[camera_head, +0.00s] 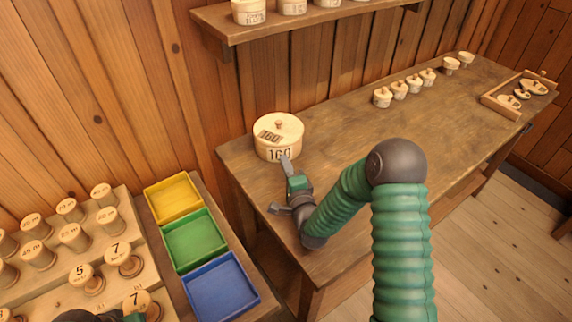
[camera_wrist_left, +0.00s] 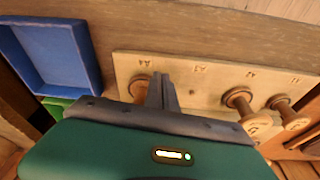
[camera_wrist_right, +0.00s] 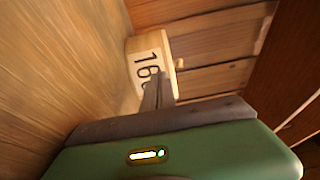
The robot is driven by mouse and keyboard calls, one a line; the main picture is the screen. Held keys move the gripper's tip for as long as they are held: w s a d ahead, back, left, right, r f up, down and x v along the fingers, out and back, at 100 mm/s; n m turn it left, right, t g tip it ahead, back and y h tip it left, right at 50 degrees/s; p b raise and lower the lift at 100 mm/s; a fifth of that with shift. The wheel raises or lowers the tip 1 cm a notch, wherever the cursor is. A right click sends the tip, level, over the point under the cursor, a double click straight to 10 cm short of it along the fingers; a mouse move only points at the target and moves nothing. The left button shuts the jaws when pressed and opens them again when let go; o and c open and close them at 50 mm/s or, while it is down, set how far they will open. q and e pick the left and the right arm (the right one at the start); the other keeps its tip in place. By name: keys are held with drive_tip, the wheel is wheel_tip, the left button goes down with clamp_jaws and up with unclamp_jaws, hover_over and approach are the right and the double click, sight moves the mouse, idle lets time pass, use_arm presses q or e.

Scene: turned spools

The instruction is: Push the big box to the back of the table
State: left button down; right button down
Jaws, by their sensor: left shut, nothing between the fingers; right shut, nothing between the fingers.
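The big round wooden box (camera_head: 279,137) stands upright near the left end of the wooden table (camera_head: 330,165), close to the plank wall.
Several small lidded pots (camera_head: 400,89) stand along the table farther right, and a wooden tray (camera_head: 519,91) lies at the far right. A shelf (camera_head: 310,19) hangs on the wall above. Yellow (camera_head: 173,198), green (camera_head: 195,240) and blue (camera_head: 221,288) bins stand at the left.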

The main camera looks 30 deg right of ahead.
sight(272, 150)
drive_tip(key=shift+w+a+f, duration=0.1)
drive_tip(key=shift+w+a, duration=0.25)
drive_tip(key=shift+w, duration=0.25)
drive_tip(key=shift+w+a+f, duration=0.1)
drive_tip(key=shift+w+a, duration=0.2)
drive_tip(key=shift+w, duration=0.25)
drive_tip(key=shift+a+r, duration=0.15)
drive_tip(key=shift+a, duration=0.2)
drive_tip(key=shift+w+a, duration=0.1)
drive_tip(key=shift+a, duration=0.05)
drive_tip(key=shift+d, duration=0.55)
drive_tip(key=shift+a, duration=0.35)
drive_tip(key=shift+d, duration=0.1)
